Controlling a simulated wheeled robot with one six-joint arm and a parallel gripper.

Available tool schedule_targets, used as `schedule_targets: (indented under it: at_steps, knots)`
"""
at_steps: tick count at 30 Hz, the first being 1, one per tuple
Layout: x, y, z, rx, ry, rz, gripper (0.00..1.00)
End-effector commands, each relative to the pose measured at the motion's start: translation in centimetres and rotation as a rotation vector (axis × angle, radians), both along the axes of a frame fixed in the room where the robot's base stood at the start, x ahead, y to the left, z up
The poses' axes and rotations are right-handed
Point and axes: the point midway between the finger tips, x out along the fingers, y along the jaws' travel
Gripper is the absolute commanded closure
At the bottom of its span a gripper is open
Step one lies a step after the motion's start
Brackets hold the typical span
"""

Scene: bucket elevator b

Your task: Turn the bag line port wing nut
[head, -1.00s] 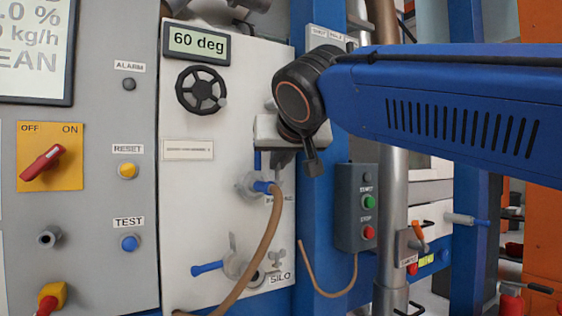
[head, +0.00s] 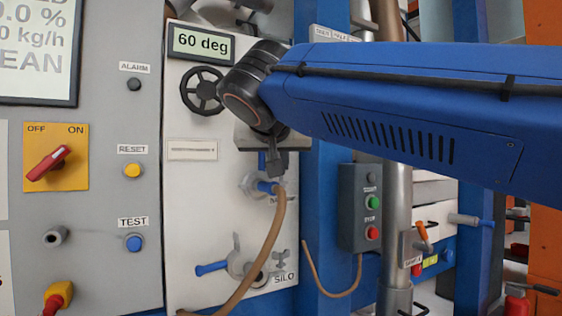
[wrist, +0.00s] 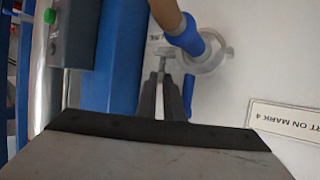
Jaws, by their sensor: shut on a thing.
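The bag line port (head: 250,184) is a pale collar on the white panel, with a blue cuff and brown hose (head: 272,228) on it. It also shows in the wrist view (wrist: 216,52). Its small grey wing nut (wrist: 162,56) shows beside the collar in the wrist view; in the head view my gripper hides it. My gripper (wrist: 164,82) is shut on the wing nut, its two dark fingers close together at it. In the head view my gripper (head: 276,170) is just above the blue cuff.
A black handwheel (head: 202,91) and a "60 deg" display (head: 201,43) are above left. Below is the SILO port (head: 240,262) with a blue handle and its own wing nut (head: 281,262). A start/stop box (head: 361,208) hangs on the blue post at right.

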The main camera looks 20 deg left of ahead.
Motion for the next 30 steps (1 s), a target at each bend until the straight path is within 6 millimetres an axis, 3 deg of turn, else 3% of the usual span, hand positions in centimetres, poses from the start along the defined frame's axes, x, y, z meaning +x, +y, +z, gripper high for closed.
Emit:
schedule_targets:
  at_steps: [4, 6, 8, 30]
  knots:
    - [-0.1, 0.37, -0.21, 0.0, 0.002, 0.006, 1.0]
    - [-0.09, 0.36, -0.21, 0.0, 0.002, 0.006, 0.8]
    - [-0.07, 0.33, -0.2, 0.0, 0.002, 0.005, 0.69]
    - [0.07, 0.03, -0.12, 0.0, 0.001, 0.039, 0.69]
